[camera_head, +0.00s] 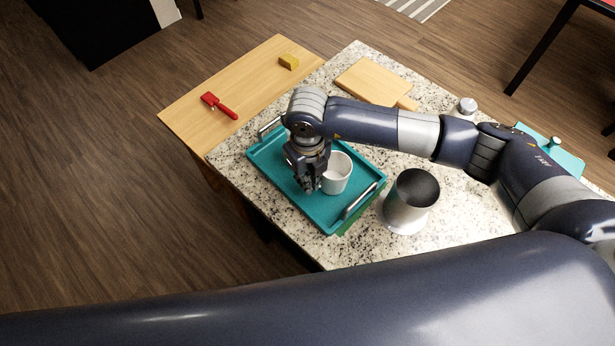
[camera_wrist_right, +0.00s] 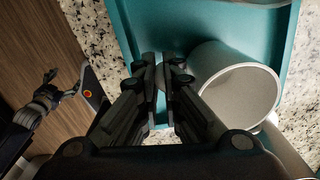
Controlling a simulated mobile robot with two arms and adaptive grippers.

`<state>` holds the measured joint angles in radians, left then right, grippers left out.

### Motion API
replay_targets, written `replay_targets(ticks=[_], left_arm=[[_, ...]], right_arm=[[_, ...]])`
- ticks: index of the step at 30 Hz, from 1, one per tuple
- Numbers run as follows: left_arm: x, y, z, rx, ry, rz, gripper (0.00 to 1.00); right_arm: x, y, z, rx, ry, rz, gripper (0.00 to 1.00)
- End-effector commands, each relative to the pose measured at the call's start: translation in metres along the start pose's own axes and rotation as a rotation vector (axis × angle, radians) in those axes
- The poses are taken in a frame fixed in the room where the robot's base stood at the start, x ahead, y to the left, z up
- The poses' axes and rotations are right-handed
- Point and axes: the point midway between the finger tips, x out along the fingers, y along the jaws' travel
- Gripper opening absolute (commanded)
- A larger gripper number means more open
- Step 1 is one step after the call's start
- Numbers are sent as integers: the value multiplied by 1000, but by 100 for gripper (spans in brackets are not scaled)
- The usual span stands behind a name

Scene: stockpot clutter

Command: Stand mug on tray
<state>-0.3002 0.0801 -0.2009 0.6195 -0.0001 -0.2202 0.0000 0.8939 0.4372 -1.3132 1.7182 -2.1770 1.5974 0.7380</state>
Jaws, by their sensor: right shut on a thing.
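The white mug (camera_head: 337,173) is upright over the teal tray (camera_head: 292,205) in the head view, towards the tray's right side. My right gripper (camera_head: 309,186) points down at the mug's left side. In the right wrist view the gripper (camera_wrist_right: 165,75) is shut beside the mug (camera_wrist_right: 240,95); its fingers hide what they pinch, likely the mug's handle. Whether the mug's base touches the tray (camera_wrist_right: 150,22) cannot be told. The head view does not show my left gripper; a small dark jointed part at the wrist view's left edge may be it, its jaws unclear.
A metal pot (camera_head: 410,203) stands right of the tray on the speckled counter (camera_head: 320,252). A cutting board (camera_head: 372,82) lies behind. The tray's left part is clear.

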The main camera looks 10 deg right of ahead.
Motion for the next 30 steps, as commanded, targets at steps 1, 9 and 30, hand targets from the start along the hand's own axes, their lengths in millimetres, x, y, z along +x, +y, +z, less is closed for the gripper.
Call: replay_targets(ticks=[1,9,30], left_arm=[[2,0,0,0,0,0,80],[7,0,0,-1,1,0,80],[8,0,0,-2,1,0,80]], right_arm=[[1,0,0,0,-1,0,0],[7,0,0,0,-1,0,0],[9,0,-1,1,2,-1,30]])
